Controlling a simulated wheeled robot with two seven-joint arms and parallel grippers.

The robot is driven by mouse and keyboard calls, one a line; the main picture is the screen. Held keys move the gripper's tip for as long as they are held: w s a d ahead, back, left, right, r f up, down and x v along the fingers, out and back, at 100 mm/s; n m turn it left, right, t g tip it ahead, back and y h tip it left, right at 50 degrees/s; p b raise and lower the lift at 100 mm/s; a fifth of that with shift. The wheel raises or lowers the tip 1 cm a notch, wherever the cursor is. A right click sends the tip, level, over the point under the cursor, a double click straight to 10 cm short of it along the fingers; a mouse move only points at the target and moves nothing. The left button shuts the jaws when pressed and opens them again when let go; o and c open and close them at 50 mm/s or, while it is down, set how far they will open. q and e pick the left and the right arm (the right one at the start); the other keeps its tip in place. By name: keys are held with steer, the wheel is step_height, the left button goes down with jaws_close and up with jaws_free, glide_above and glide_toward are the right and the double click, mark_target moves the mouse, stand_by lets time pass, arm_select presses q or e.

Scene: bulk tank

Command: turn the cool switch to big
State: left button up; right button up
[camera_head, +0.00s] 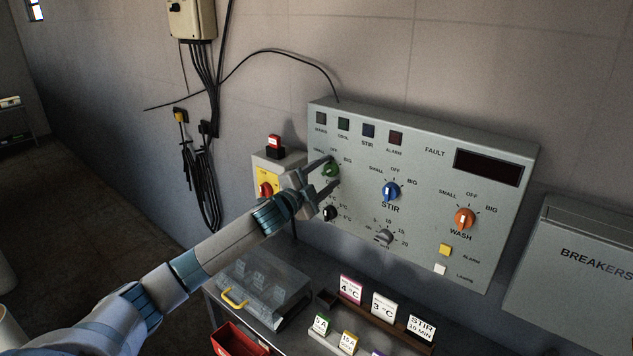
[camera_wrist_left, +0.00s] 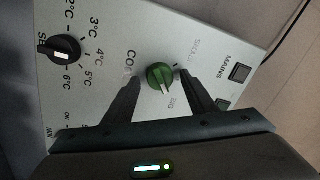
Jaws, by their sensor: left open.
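The cool switch is a green knob (camera_head: 331,170) at the left of the grey control panel (camera_head: 425,160), with SMALL, OFF and BIG marks around it. It also shows in the left wrist view (camera_wrist_left: 158,75), where its pale pointer mark faces down, towards the BIG label. My left gripper (camera_head: 327,174) is at the panel. Its two dark fingers (camera_wrist_left: 160,82) are open, one on each side of the green knob. I cannot tell whether either finger touches it. The fingers partly cover the labels around the knob. My right gripper is not in view.
The blue STIR knob (camera_head: 391,191), orange WASH knob (camera_head: 464,217) and black temperature knob (camera_head: 330,213) are on the same panel. A clear case (camera_head: 262,285) and card rack are below.

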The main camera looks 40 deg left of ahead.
arm_select(q)
steer(key=shift+s, duration=0.1)
steer(key=shift+s+f+b, duration=0.2)
steer(key=shift+s+b, duration=0.15)
steer(key=shift+s, duration=0.3)
steer(key=s+b, duration=0.5)
steer(key=s, duration=1)
steer(key=shift+s+a+f+b, duration=0.25)
steer(key=shift+s+f+b, duration=0.05)
steer(key=shift+s, duration=0.1)
steer(key=shift+f, duration=0.15)
